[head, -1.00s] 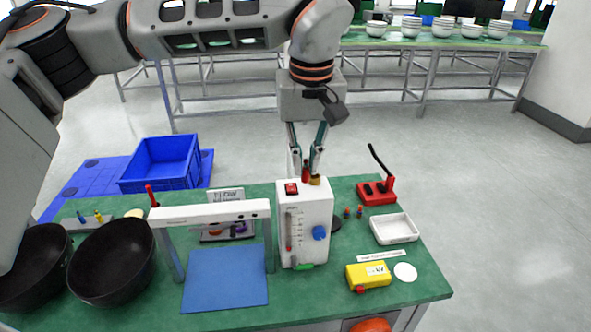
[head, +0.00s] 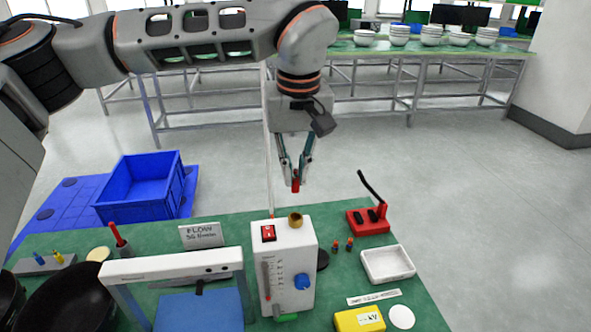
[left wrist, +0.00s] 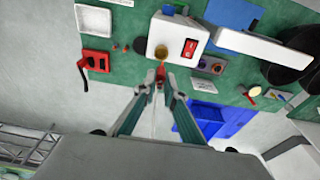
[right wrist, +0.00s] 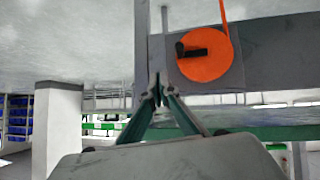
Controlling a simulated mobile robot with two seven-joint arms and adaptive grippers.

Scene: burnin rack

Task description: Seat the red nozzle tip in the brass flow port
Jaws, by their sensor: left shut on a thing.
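My left gripper (head: 296,175) is shut on the red nozzle tip (head: 295,186), which hangs roughly upright. The brass flow port (head: 295,219) is a round brass collar on top of the white flow unit (head: 289,262). In the head view the tip shows above the port in the picture, clearly apart from it. In the left wrist view the red tip (left wrist: 160,72) is between the fingertips, with the brass port (left wrist: 161,52) just beyond it. My right gripper (right wrist: 157,98) shows only in the right wrist view, its fingertips together and empty, low beside the bench.
The flow unit has a red switch (head: 268,233) and a blue knob (head: 302,281). A red stand (head: 368,220) and white tray (head: 388,265) are to its right. A white arch (head: 172,264) and sign (head: 201,235) are to its left. An orange disc (right wrist: 205,55) is near my right gripper.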

